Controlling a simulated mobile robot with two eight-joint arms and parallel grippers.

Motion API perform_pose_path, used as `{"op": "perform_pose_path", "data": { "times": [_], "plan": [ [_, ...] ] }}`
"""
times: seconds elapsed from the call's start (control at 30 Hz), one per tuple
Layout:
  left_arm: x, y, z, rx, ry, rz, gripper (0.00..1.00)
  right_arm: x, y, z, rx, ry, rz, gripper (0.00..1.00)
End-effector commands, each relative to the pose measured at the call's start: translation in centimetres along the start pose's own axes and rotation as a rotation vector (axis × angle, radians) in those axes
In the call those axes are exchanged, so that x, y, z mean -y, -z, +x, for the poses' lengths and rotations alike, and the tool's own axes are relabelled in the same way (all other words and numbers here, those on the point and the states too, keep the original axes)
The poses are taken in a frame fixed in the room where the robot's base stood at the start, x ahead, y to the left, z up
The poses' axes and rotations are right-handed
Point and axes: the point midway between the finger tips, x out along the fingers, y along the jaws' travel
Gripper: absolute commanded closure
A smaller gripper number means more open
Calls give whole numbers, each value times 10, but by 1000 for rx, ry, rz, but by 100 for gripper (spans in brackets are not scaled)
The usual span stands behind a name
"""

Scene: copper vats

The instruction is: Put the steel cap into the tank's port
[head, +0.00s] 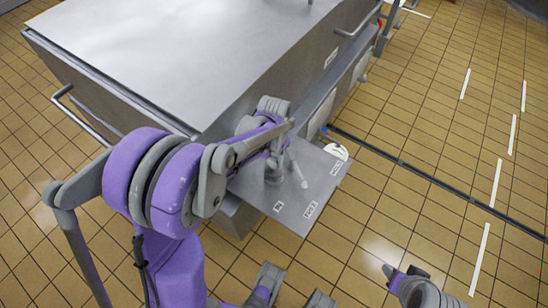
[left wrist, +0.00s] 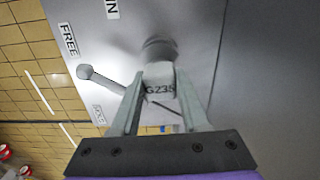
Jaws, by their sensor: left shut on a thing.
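My left gripper (left wrist: 158,100) is shut on a small pale block marked G235 (left wrist: 158,78), which I take to be the steel cap. A round grey fitting (left wrist: 158,47) on the tank's metal plate is just beyond it, perhaps the port. I cannot tell whether the cap touches it or sits in it; the port opening is hidden. In the head view my left gripper (head: 274,172) is low over the plate (head: 290,215), and the cap is hard to make out. A grey arm (head: 415,290) shows at bottom right; its fingertips are unclear.
A ball-ended lever (left wrist: 100,78) sticks out beside the fitting; it also shows in the head view (head: 299,173). Labels, one reading FREE (left wrist: 68,40), mark the plate. The big steel tank (head: 170,45) has a side handle (head: 85,118). Tiled floor (head: 430,130) is open at right.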

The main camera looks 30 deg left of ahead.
Motion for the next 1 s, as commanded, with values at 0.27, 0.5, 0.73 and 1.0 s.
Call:
{"op": "perform_pose_path", "data": {
  "times": [0.27, 0.5, 0.73, 1.0],
  "plan": [
    [0, 0, 2, 0, 0, 0, 100, 0, -1, 2, 1, 0, 0, 49],
    [0, 0, 2, 0, 0, 0, 35, 0, -1, 2, 1, 0, 0, 49],
    [0, 0, 2, 0, 0, 0, 20, 0, -1, 2, 1, 0, 0, 49],
    [0, 0, -8, 0, 0, 0, 20, 0, 0, -1, 0, 0, 0, 49]
  ]
}}
